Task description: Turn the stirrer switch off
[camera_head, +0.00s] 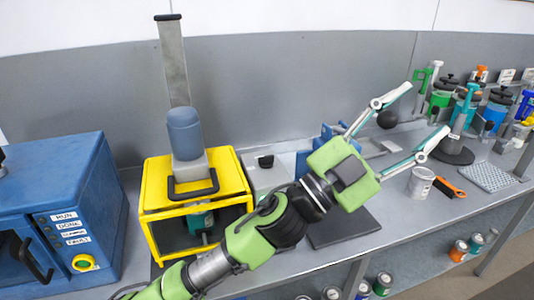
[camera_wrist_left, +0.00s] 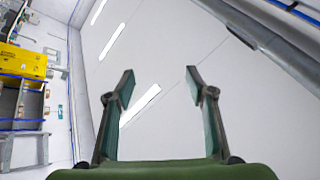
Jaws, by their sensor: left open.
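A stirrer with a blue motor (camera_head: 185,133) on a tall grey column stands over a yellow frame (camera_head: 245,200) with a black handle. A pale panel with a small dark block (camera_head: 265,161) sits just right of the frame; I cannot tell whether this is the stirrer switch or how it is set. My left gripper (camera_head: 428,109) is open and empty, its fingers spread toward the upper right, well right of the stirrer. In the left wrist view the open fingers (camera_wrist_left: 159,72) have only pale wall or ceiling between them. My right gripper is not in view.
A blue cabinet (camera_head: 95,190) with labels and a yellow-ringed green button stands at the left. My arm crosses in front of the bench.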

